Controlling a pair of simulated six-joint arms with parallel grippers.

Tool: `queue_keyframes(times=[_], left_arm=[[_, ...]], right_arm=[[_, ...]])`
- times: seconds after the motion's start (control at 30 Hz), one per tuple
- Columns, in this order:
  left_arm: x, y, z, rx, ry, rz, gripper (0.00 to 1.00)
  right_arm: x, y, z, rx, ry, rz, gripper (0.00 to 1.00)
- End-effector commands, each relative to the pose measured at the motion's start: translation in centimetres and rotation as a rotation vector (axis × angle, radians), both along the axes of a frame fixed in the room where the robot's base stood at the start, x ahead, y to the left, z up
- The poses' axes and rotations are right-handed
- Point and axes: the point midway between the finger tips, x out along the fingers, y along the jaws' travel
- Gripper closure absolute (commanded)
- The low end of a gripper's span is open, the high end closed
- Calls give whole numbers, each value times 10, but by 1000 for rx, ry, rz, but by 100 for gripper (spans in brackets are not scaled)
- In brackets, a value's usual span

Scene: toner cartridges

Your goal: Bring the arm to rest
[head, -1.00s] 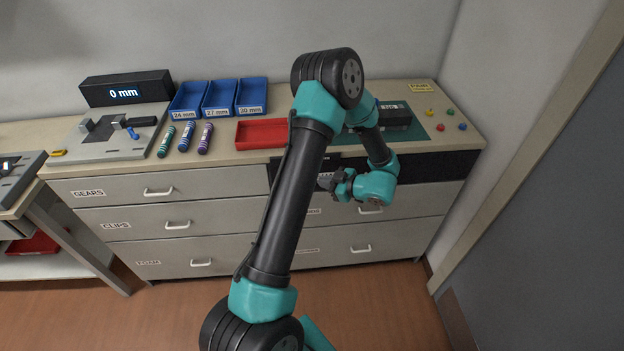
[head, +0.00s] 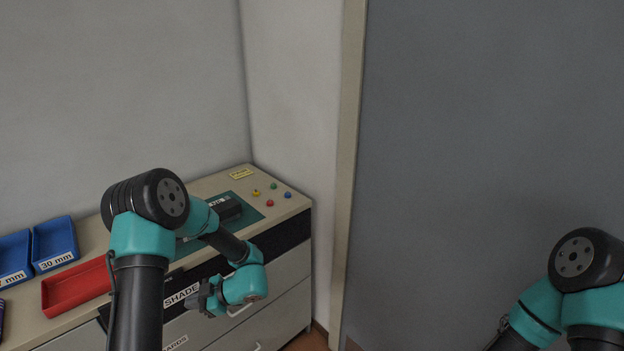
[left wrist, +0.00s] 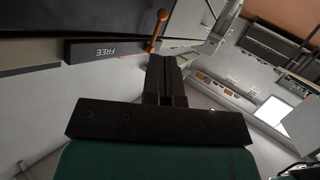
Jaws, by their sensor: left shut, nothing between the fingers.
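My left gripper (head: 207,297) is in front of the drawer fronts of the grey cabinet, below the counter top. It is shut and empty, and touches nothing that I can make out. In the left wrist view its dark fingers (left wrist: 166,80) are together at the middle. My left arm comes up from the bottom left, bends at a high elbow and reaches down to the right. Part of my right arm shows at the lower right of the head view; its gripper is out of view.
The counter (head: 225,184) bears a red tray (head: 76,287), a blue bin (head: 54,243) marked 30 mm, a black toner cartridge (head: 226,209) on a green mat (head: 248,213), and several coloured buttons (head: 272,186). A grey panel (head: 480,130) stands at the right.

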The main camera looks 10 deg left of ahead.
Motion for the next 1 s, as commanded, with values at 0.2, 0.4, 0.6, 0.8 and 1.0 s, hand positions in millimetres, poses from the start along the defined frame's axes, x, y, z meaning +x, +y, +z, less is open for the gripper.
queue_keyframes(times=[0.2, 0.4, 0.6, 0.8, 1.0], left_arm=[[14, 1, -31, -72, -23, -260, 100], [34, -19, -78, -240, -17, -650, 100], [37, -66, -122, -469, 46, -1030, 100], [10, -128, -159, -746, 172, -1381, 100], [-47, -188, -181, -1047, 361, -1690, 100]], right_arm=[[0, 0, 0, 0, 0, 0, 0], [0, 0, 0, 0, 0, 0, 0], [0, 0, 0, 0, 0, 0, 0], [0, 0, 0, 0, 0, 0, 0], [0, 0, 0, 0, 0, 0, 0]])
